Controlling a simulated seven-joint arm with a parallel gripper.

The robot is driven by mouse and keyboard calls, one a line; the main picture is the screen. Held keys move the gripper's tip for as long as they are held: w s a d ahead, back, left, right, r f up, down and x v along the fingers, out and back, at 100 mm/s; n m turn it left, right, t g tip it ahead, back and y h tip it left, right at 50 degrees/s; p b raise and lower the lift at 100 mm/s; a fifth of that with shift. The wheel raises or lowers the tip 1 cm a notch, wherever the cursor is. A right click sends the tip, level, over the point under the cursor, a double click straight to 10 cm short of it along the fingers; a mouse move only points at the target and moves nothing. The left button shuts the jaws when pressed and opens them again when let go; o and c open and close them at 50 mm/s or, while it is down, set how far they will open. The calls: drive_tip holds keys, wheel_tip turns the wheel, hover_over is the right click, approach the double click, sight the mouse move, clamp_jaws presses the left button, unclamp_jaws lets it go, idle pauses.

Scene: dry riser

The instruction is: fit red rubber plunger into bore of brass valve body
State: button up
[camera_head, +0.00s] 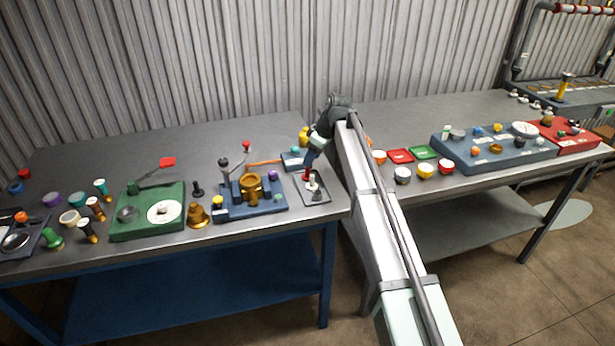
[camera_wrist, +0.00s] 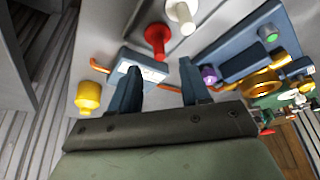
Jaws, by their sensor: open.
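The red rubber plunger (camera_wrist: 157,38) stands beside a white plunger-shaped piece (camera_wrist: 182,14) on a grey plate. In the head view the red plunger (camera_head: 307,174) is just below my gripper (camera_head: 311,160). My gripper (camera_wrist: 160,68) is open, and nothing shows held between its fingers in the wrist view. The plunger appears just beyond the fingertips; I cannot tell whether they touch it. The brass valve body (camera_head: 251,190) sits on a blue fixture (camera_head: 262,205) left of the plate; it also shows at the right of the wrist view (camera_wrist: 263,86). Its bore is not clearly visible.
The grey plate (camera_head: 325,192) lies near the bench's right end. A small blue block (camera_head: 293,160) and yellow knob (camera_wrist: 88,97) are close by. A bronze bell-shaped piece (camera_head: 197,216) and green box (camera_head: 148,215) stand farther left.

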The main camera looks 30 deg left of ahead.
sight(307, 172)
drive_tip(key=shift+x, duration=2.9)
drive_tip(key=shift+d, duration=0.1)
clamp_jaws()
